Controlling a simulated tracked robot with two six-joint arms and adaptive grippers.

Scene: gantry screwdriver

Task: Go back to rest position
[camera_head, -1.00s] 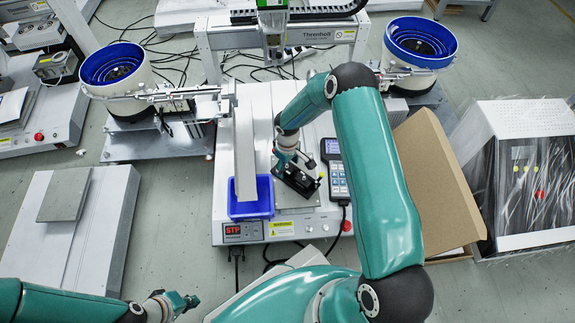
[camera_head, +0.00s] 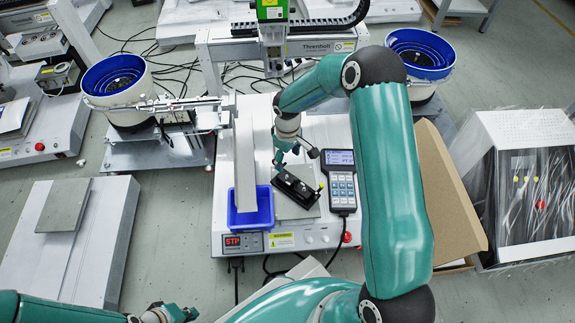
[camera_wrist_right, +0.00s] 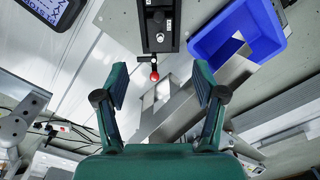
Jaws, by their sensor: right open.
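My right gripper (camera_head: 283,158) is above the gantry machine's base, just behind and above a black fixture (camera_head: 297,187). In the right wrist view its two teal fingers (camera_wrist_right: 160,84) are wide apart with nothing between them. The black fixture (camera_wrist_right: 158,24) lies ahead of the fingertips in that view, with a red ball knob (camera_wrist_right: 154,76) on its near end. My left gripper (camera_head: 172,314) is low at the bottom edge of the head view, partly cut off, and its jaws are not clear.
A blue bin (camera_head: 250,206) sits left of the fixture under a pale chute. A handheld control panel (camera_head: 341,181) lies to its right. A cardboard box (camera_head: 440,190) stands right of my right arm. Bowl feeders (camera_head: 116,88) flank the gantry (camera_head: 215,62).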

